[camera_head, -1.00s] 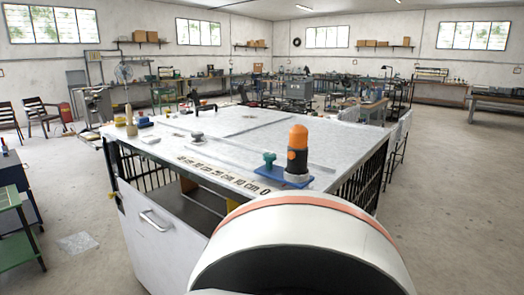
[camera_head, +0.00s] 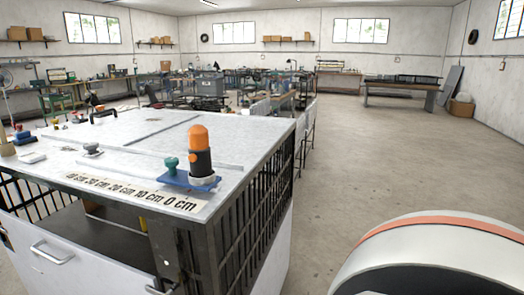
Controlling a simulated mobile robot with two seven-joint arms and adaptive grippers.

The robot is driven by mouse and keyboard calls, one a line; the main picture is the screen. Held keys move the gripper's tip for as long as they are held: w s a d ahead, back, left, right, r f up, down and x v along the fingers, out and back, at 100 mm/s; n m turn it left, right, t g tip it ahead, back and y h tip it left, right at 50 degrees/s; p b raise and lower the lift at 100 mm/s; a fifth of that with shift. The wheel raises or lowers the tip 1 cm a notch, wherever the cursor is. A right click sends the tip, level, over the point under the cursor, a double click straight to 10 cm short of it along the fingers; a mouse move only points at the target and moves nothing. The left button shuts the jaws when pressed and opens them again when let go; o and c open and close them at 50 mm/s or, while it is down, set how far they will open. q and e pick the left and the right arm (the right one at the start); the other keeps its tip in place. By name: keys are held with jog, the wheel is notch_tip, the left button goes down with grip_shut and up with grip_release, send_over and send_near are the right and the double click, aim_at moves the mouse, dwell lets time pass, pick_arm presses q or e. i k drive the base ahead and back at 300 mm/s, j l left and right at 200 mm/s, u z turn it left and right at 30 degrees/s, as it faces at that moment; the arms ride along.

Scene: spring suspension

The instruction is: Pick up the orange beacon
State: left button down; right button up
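The orange beacon (camera_head: 199,150) has an orange dome on a black body with an orange patch. It stands upright on a blue plate (camera_head: 174,180) near the front right corner of the white-topped workbench (camera_head: 130,150). A small green knob-like part (camera_head: 171,167) stands on the same plate, to the left of the beacon. Neither of my grippers shows in the head view. Nothing is touching the beacon.
A ruler strip (camera_head: 140,191) lies along the bench's front edge. A grey knob (camera_head: 93,149) and a black handle (camera_head: 103,113) are farther left on the top. The concrete floor (camera_head: 370,160) right of the bench is clear.

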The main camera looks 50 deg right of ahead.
aim_at(198, 134)
jog(key=z, duration=1.2)
